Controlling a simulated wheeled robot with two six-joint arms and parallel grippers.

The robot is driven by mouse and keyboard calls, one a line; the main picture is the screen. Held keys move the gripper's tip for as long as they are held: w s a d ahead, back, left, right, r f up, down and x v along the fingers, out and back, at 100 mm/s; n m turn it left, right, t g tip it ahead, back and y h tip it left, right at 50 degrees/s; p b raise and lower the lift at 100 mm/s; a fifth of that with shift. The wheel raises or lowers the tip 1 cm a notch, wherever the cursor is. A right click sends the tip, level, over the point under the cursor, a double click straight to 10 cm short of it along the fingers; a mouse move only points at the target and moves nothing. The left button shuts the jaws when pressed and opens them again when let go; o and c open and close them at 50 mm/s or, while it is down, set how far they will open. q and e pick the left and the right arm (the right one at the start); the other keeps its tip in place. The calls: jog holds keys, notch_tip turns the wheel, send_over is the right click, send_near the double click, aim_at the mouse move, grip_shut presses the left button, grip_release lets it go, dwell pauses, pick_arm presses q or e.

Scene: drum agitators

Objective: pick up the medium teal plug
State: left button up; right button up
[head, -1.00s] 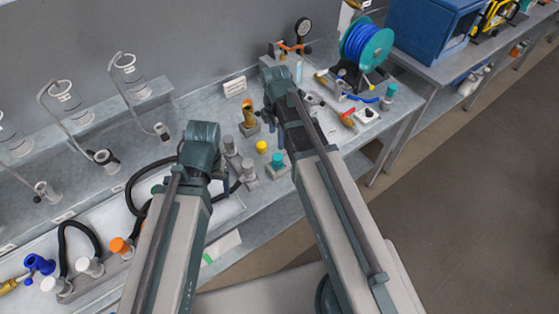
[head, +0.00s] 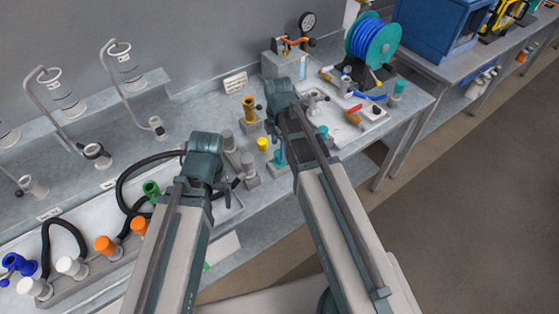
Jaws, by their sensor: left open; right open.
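Several teal plugs are in the head view. One (head: 279,160) stands at the bench's front, beside my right arm. A third (head: 398,88) stands at the bench's right end. I cannot tell for certain which is the medium one. My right gripper (head: 277,134) is open above the bench, close to the front teal plug and mostly hidden by its own wrist. My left gripper (head: 229,190) is open near grey pegs, left of that plug, with its fingers partly hidden. No plug shows in either gripper.
A yellow plug (head: 262,144) and a brass fitting (head: 249,108) stand near the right gripper. Orange plugs (head: 105,246), a green plug (head: 151,188) and black hoses (head: 72,226) are at the left. A blue hose reel (head: 373,42) stands at the back right.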

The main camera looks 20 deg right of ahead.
aim_at(279, 160)
pick_arm(q)
notch_tip(279, 160, down, 5)
jog(key=b, duration=0.4)
jog(key=shift+b, duration=0.35)
pick_arm(e)
notch_tip(279, 160, down, 5)
jog(key=shift+d+f, duration=0.1)
jog(key=shift+d, duration=0.05)
jog(key=shift+c, duration=0.4)
grip_shut()
